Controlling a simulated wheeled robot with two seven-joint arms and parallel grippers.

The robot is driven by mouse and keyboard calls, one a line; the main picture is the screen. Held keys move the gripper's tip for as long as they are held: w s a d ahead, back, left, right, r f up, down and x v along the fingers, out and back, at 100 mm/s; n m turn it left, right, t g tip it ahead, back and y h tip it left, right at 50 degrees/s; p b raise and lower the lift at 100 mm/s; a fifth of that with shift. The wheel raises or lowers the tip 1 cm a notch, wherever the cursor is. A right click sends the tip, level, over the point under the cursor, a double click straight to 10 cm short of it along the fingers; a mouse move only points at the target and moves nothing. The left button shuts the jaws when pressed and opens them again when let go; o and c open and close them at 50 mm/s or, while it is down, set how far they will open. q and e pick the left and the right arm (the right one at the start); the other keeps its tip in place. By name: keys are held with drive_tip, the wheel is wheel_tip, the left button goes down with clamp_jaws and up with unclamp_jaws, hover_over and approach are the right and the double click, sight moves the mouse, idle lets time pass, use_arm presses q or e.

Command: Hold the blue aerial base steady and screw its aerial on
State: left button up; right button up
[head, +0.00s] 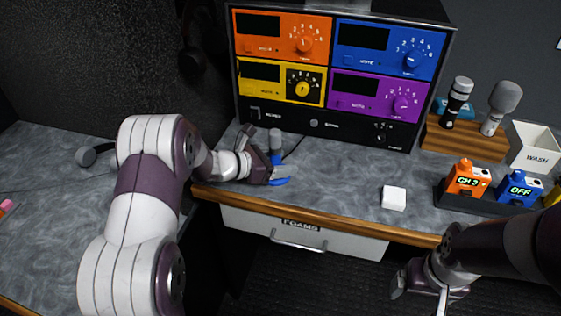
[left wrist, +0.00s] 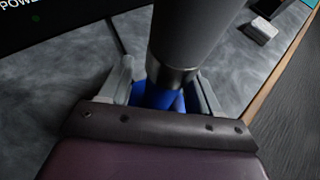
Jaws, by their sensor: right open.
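My left gripper (head: 268,176) is low over the counter in front of the coloured rack. Its fingers (left wrist: 160,92) sit on either side of a blue base and appear closed on it. The blue base (head: 279,182) pokes out in front of the fingers and shows between them in the left wrist view (left wrist: 162,97). A dark grey cylinder (left wrist: 185,35), seemingly the aerial, stands above the base; its top shows in the head view (head: 275,137). I cannot tell whether its joint is tight. My right gripper (head: 425,286) is open and empty, low in front of the counter's edge.
The rack (head: 320,125) with orange, blue, yellow and purple units stands behind. A white block (head: 394,198) lies on the counter to the right. Further right are a wooden microphone stand (head: 465,144), a WASH box (head: 531,147), and orange (head: 466,180) and blue (head: 518,189) packs. A FOAMS drawer (head: 300,232) is below.

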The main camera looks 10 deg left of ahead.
use_arm(q)
drive_tip(key=b+v, duration=0.1)
drive_tip(key=v, duration=1.1)
drive_tip(key=shift+s+a+r, duration=0.1)
drive_tip(key=shift+s+a, duration=0.1)
drive_tip(key=shift+a, duration=0.05)
drive_tip(key=w+r+n+t+y+p, duration=0.25)
drive_tip(key=r+n+y+p, duration=0.3)
drive_tip(key=n, duration=1.05)
drive_tip(key=s+d+n+g+y+p, duration=0.2)
drive_tip(key=s+n+g, duration=0.3)
drive_tip(key=s+n, duration=0.6)
drive_tip(key=s+d+f+n+g+y+p, duration=0.1)
drive_tip(key=s+n+g, duration=0.4)
drive_tip(key=s+n, duration=0.5)
drive_tip(key=d+n+y+p, duration=0.1)
drive_tip(key=d+n, duration=0.1)
drive_tip(key=n, duration=0.6)
drive_tip(key=shift+s+d+f+p, duration=0.2)
drive_tip(key=shift+s+f+p, duration=0.1)
drive_tip(key=shift+s+p, duration=0.1)
